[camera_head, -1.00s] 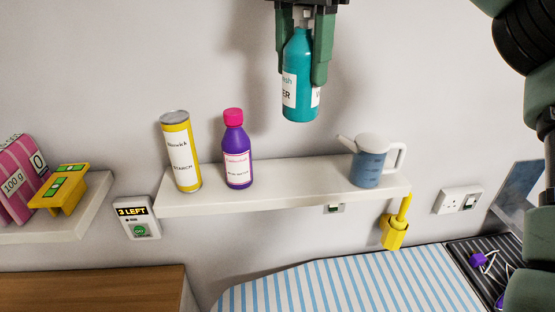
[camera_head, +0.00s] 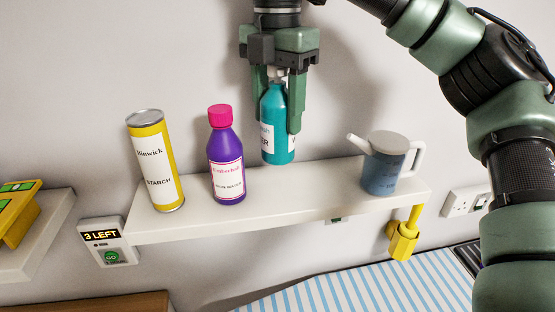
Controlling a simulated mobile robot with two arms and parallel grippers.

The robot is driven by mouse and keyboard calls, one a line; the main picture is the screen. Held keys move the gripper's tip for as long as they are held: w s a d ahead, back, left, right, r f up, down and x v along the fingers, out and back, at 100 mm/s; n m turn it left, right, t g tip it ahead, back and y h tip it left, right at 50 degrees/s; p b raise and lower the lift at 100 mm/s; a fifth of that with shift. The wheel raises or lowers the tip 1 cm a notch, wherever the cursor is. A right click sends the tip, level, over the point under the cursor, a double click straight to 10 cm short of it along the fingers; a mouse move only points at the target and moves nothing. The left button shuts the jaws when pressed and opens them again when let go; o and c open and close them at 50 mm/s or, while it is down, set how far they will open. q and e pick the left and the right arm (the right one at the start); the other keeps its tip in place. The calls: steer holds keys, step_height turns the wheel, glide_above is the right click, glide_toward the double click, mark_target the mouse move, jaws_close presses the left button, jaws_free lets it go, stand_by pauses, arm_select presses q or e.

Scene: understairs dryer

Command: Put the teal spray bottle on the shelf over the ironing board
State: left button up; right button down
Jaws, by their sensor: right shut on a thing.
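The teal spray bottle (camera_head: 278,125) is upright between the fingers of my right gripper (camera_head: 281,110), which is shut on it near its top. Its white label is partly covered by a finger. The white shelf (camera_head: 290,206) is above the striped ironing board (camera_head: 370,289). The bottle's base is at or just above the back part of the shelf; I cannot tell whether it touches. It is between the purple bottle and the jug. My left gripper is not in view.
A yellow starch can (camera_head: 155,165) and a purple bottle with a pink cap (camera_head: 226,160) stand on the shelf's left part. A blue-grey jug (camera_head: 383,170) stands on its right part. A yellow holder (camera_head: 403,243) hangs at the right end. A "3 LEFT" panel (camera_head: 107,242) is on the wall.

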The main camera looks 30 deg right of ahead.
mark_target(279, 148)
step_height(279, 148, down, 2)
steer(key=shift+s, duration=0.1)
steer(key=shift+s+f, duration=0.1)
steer(key=shift+f, duration=2.15)
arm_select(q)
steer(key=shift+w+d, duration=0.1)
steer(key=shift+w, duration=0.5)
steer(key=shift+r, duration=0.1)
arm_select(e)
steer(key=shift+f, duration=0.1)
steer(key=c, duration=0.6)
jaws_free()
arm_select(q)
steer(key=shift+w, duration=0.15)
